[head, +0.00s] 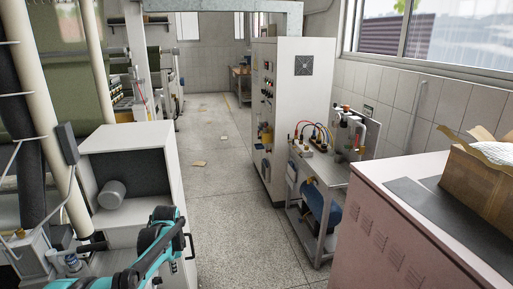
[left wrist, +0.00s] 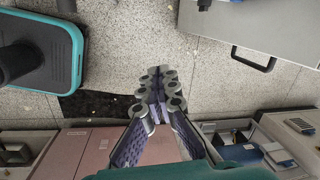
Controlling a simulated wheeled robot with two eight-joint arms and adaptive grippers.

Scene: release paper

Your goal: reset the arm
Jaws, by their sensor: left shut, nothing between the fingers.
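My left arm (head: 157,243), teal and dark, shows at the bottom of the head view, in front of the white cabinet; its fingers cannot be made out there. In the left wrist view my left gripper (left wrist: 157,82) has its purple-grey fingers drawn together at the tips, with nothing between them. The speckled floor lies beyond the fingertips, and the gripper touches nothing that I can see. My right gripper is in neither view.
An open-fronted white cabinet (head: 131,150) holds a grey cylinder (head: 111,194). A tall control cabinet (head: 303,110) and a metal cart (head: 329,187) stand centre right. A pink cabinet (head: 378,205) bears a cardboard box (head: 474,184) at right. The floor aisle (head: 215,165) between is mostly clear.

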